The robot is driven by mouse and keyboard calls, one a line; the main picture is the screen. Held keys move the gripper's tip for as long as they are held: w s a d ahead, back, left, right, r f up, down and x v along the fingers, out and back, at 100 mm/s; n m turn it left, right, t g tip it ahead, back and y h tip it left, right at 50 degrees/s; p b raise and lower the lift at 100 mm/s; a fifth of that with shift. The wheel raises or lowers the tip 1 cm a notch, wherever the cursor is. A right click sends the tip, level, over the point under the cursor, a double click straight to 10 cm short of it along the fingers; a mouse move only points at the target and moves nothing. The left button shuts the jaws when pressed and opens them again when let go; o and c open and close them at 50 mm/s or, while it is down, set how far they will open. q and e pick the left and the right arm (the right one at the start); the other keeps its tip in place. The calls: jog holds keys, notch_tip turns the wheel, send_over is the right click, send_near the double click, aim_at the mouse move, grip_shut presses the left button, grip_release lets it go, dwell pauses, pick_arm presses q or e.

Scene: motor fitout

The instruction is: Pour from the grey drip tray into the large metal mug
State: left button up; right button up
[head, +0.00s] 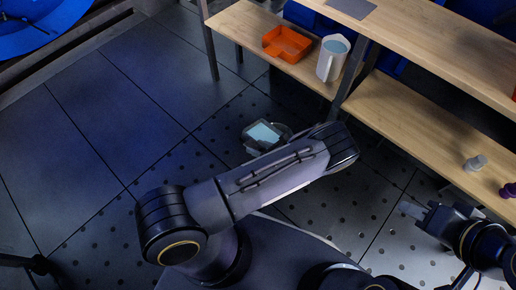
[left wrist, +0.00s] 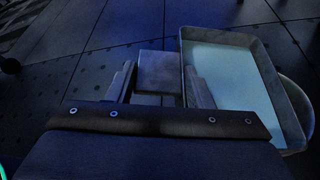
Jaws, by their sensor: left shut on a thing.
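The grey drip tray (head: 248,143) holds a pale blue liquid and sits at the end of my left arm, over the dark floor. In the left wrist view the tray (left wrist: 188,70) looks roughly level, right of the fingers. My left gripper (left wrist: 160,78) is shut on it, with a grey block between the fingers. A pale grey mug with a handle (head: 326,64) stands upright on the wooden shelf, with pale blue inside; I cannot tell whether it is metal. My right gripper (head: 412,210) is at the right, apart from both; its opening is unclear.
An orange open bin (head: 286,44) stands left of the mug on the shelf (head: 240,22). A higher wooden board (head: 440,40) runs to the right. A lower shelf (head: 400,110) bears a small grey object (head: 475,163) and a purple one (head: 508,190).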

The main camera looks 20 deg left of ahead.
pick_arm(q)
jog(key=shift+w+r, duration=0.1)
jog(key=shift+r, duration=0.1)
dwell(0.4)
jog(key=shift+r, duration=0.2)
jog(key=shift+w+g, duration=0.1)
jog(key=shift+g, duration=0.2)
jog(key=shift+w+r+m, duration=0.1)
jog(key=shift+r+m, duration=0.2)
jog(key=shift+m, duration=0.1)
jog(key=shift+b, duration=0.3)
jog(key=shift+w+d+r, duration=0.1)
jog(key=shift+r, duration=0.2)
dwell(0.6)
jog(key=shift+w+r+m+y+b, duration=0.2)
jog(key=shift+r+m+y+b, duration=0.1)
jog(key=shift+g, duration=0.3)
